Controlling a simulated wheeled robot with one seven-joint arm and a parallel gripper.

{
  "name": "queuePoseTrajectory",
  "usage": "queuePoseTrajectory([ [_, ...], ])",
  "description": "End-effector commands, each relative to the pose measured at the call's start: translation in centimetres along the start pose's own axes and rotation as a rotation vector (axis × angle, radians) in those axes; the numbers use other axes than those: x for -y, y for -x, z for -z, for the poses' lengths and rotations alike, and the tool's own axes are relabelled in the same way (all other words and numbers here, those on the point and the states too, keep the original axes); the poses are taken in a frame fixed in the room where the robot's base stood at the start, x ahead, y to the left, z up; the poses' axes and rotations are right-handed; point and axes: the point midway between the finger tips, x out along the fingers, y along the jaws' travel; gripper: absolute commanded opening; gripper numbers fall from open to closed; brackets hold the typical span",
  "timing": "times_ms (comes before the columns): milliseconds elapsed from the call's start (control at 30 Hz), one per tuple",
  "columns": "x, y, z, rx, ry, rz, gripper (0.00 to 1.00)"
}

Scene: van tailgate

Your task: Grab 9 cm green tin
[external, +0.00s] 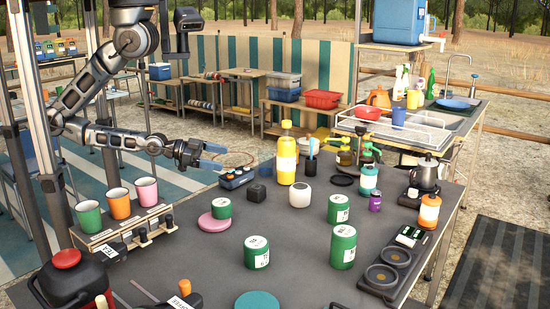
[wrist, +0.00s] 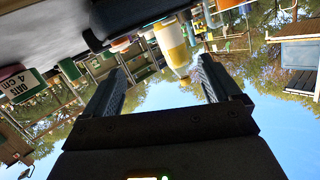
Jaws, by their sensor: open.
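Several green tins with white labels stand on the dark table in the external view. The tallest-looking tin (external: 343,247) is at front centre-right. Another tin (external: 338,209) stands just behind it, and a third (external: 256,252) is to its left. In the tilted wrist view, a green tin (wrist: 20,85) labelled "4 cm" shows at the left edge. My gripper (external: 214,156) is open and empty, at the table's far left edge, away from the tins.
A yellow bottle (external: 286,158), black cube (external: 256,194), white rounded object (external: 300,195) and blue-black device (external: 237,178) stand near my gripper. Cups (external: 120,203) line the left. Orange and green bottles stand at the right. Bare tabletop separates the tins.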

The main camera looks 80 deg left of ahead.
Motion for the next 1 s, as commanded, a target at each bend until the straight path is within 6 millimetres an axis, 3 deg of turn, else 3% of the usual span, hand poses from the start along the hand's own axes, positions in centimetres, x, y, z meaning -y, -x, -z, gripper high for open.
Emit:
queuePoseTrajectory([
  [33,-0.3,-2.0,1.1,-0.023,-0.033,-0.021,0.91],
  [200,-2.2,-7.9,3.6,-0.071,-0.150,-0.093,0.91],
  [467,-6.1,-15.6,9.1,-0.158,-0.308,-0.203,0.91],
  [767,-14.6,-24.1,12.9,-0.157,-0.088,-0.397,0.91],
  [1000,-23.7,-29.5,15.9,-0.068,0.151,-0.560,0.91],
])
